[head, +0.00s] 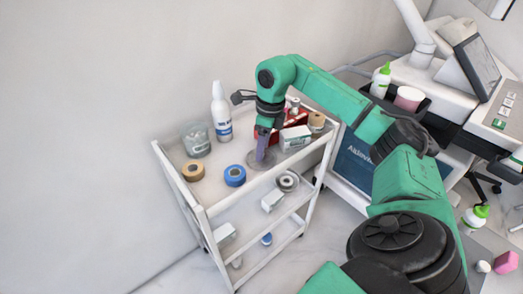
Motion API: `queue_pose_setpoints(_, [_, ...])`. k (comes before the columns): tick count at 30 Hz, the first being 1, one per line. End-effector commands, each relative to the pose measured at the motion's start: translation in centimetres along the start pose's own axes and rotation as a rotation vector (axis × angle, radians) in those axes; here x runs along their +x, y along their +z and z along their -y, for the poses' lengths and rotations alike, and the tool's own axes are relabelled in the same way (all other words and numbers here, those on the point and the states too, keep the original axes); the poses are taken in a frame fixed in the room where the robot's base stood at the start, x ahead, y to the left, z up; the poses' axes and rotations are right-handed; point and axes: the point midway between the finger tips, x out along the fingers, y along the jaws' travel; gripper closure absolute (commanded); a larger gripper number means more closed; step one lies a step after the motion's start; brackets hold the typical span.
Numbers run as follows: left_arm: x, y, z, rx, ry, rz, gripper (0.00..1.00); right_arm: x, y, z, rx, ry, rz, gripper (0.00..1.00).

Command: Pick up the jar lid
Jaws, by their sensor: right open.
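The jar lid (254,164) looks like a pale, see-through disc lying flat on the top tray of the white cart. My right gripper (262,157) points down at it from above and is open. Its fingers hide part of the lid, and I cannot tell whether they touch it. A clear glass jar (196,141) stands at the tray's back left, apart from the lid. My left gripper is not in view.
On the tray (216,200), a blue tape roll (235,176) lies just left of the lid. A tan roll (193,171) and a white bottle (221,112) are farther left. White boxes (296,137) and a red item stand close behind the gripper. The tray has raised rims.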

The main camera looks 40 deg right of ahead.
Motion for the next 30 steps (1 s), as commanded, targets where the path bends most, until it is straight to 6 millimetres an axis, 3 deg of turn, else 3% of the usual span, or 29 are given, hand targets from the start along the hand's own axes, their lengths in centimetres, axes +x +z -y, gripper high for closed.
queue_pose_setpoints(3, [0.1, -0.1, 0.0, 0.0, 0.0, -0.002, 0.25, 1.1, 0.0, 0.0, 0.0, 0.0, 0.001, 0.4])
queue_pose_setpoints(8, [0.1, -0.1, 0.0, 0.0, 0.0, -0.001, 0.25, 1.1, 0.1, 0.0, -0.001, -0.001, 0.002, 0.4])
queue_pose_setpoints(13, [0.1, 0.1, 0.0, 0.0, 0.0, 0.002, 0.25, 1.1, 0.0, 0.0, -0.001, 0.0, 0.002, 1.0])
queue_pose_setpoints(23, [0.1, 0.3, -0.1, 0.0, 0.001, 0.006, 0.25, 0.9, 0.1, 0.0, -0.001, 0.0, 0.002, 1.0])
queue_pose_setpoints(30, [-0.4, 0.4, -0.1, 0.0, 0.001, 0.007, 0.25, -1.8, 0.5, 0.0, -0.001, -0.002, 0.006, 1.0])
